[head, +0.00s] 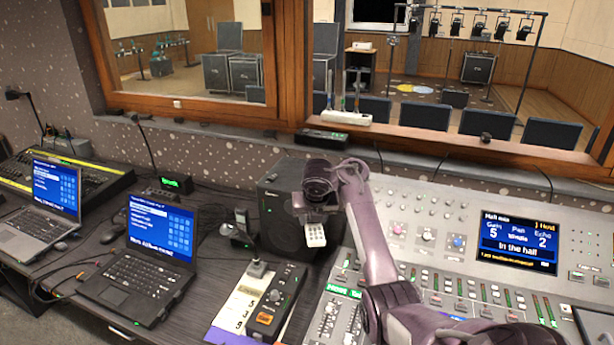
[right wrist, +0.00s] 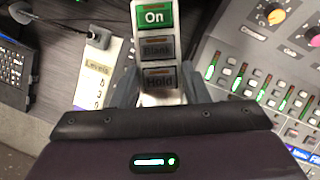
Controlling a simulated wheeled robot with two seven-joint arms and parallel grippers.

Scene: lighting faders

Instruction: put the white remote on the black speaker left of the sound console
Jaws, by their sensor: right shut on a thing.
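The white remote (head: 315,236) is held in my right gripper (head: 315,218), in front of the right side of the black speaker in the head view. In the right wrist view the remote (right wrist: 158,48) sits between the two fingers, its On, Blank and Hold buttons facing the camera. The black speaker (head: 273,213) stands just left of the sound console (head: 425,232); my gripper hides part of its top and right side. How high the remote is above the speaker or table cannot be told. My left gripper is not in view.
A small control box (head: 269,308) and a white label strip (head: 238,305) lie in front of the speaker. Two laptops (head: 152,262) stand to the left. A wooden window ledge (head: 440,143) runs behind. My right forearm crosses over the console.

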